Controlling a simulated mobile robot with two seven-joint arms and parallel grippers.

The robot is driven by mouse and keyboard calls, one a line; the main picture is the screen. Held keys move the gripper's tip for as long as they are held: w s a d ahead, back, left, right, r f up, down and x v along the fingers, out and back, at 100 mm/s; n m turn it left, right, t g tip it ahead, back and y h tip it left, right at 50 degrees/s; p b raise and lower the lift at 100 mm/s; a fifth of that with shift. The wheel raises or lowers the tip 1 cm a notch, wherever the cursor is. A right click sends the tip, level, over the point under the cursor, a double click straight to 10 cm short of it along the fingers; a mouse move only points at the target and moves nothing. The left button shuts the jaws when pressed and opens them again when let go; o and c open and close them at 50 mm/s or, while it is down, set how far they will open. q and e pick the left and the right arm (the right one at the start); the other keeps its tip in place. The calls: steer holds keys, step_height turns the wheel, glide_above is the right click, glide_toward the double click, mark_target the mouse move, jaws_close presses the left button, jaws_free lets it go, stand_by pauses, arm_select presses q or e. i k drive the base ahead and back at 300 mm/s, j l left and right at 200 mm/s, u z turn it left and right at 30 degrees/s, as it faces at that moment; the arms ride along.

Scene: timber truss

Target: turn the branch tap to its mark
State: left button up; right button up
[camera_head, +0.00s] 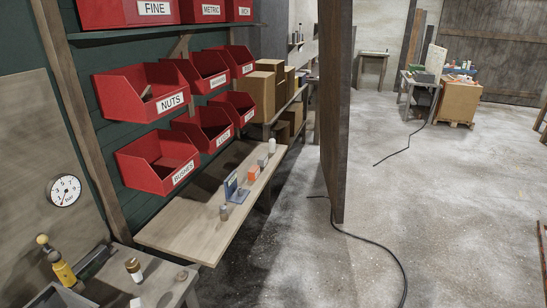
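I cannot pick out a branch tap or its mark for certain. A yellow upright fitting with a round tan knob (58,265) stands at the lower left, too small to tell whether it is the tap. A round white dial gauge (65,191) with a dark pointer is on the wall panel above it. Neither of my grippers shows in the head view.
A small bench (160,287) at the lower left holds a brown-and-white jar (134,269). A wooden shelf (185,232) with small items runs behind it, under red bins (158,161). A dark post (334,120) stands mid-view. A black cable (385,250) crosses the floor, otherwise largely clear.

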mark_target(42, 238)
steer(key=u, duration=1.8)
